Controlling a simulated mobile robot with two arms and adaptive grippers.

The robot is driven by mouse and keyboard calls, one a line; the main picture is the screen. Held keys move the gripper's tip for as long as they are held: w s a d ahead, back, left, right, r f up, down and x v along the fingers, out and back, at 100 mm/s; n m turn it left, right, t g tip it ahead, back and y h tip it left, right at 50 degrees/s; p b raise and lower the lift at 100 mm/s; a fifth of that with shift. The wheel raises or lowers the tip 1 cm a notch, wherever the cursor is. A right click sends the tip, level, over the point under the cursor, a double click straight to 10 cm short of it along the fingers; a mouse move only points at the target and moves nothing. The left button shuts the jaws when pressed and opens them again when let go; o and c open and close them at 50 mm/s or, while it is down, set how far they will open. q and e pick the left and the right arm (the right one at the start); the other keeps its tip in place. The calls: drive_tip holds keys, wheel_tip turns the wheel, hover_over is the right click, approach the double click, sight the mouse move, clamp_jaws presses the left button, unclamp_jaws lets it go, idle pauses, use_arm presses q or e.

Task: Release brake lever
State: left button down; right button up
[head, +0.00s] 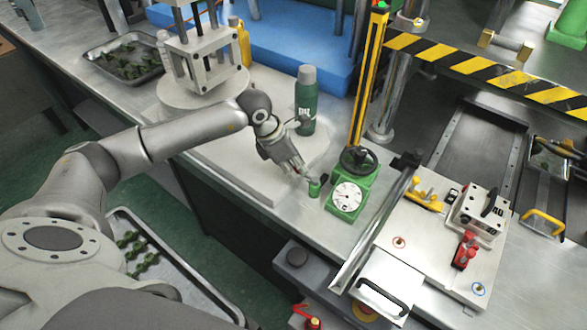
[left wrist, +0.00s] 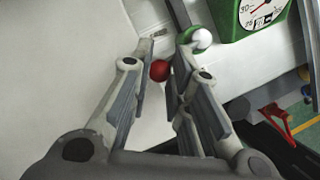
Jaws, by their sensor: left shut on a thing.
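My left gripper (head: 298,168) reaches in from the left, close to the green base of a round white dial gauge (head: 347,197). The lever's shaft is mostly hidden by the fingers. A white ball in a green ring (left wrist: 202,39) sits just beyond the right finger, beside the dial. In the head view the knob is hidden by the hand. My right gripper is not in view.
A green bottle (head: 306,100) stands behind the hand. A yellow-black striped post (head: 369,80) rises behind the gauge, and a striped bar (head: 490,70) crosses at right. A plate with red and yellow clamps (head: 425,255) lies right of the gauge. The pale board left of the hand is clear.

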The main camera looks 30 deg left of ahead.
use_arm(q)
drive_tip(key=c, duration=1.5)
unclamp_jaws()
drive_tip(key=shift+d, duration=0.15)
drive_tip(key=shift+o, duration=0.8)
drive_tip(key=shift+w+f, duration=0.15)
drive_tip(key=shift+w, duration=0.05)
drive_tip(key=shift+s+r, duration=0.15)
drive_tip(key=shift+r, duration=0.05)
drive_tip(key=v, duration=1.1)
drive_tip(key=shift+r, duration=0.35)
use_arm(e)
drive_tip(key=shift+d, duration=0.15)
use_arm(q)
drive_tip(key=shift+f, duration=0.1)
